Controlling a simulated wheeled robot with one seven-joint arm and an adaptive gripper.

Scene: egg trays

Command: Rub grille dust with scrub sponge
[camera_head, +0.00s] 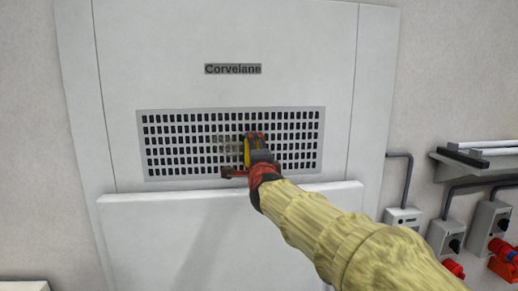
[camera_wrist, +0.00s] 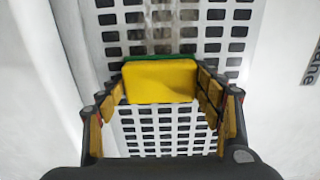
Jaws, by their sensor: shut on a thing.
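The grille (camera_head: 165,172) is a light panel with rows of dark slots, set in a white cabinet front under a "Corvelane" label. A faint brownish-grey dust patch (camera_head: 228,150) shows on its middle, just left of my gripper (camera_head: 246,152). My gripper is shut on the scrub sponge, yellow with a green side. In the wrist view the sponge (camera_wrist: 160,82) sits between the two fingers, its green side towards the grille (camera_wrist: 218,32). The sponge is at or very close to the grille; I cannot tell if it touches. Some dust (camera_wrist: 162,22) shows beyond the sponge.
A white ledge (camera_head: 140,225) juts out below the grille. On the wall at right are a shelf (camera_head: 470,160) with bars on it, grey socket boxes (camera_head: 445,236) with red plugs, and conduits. The wall left of the cabinet is bare.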

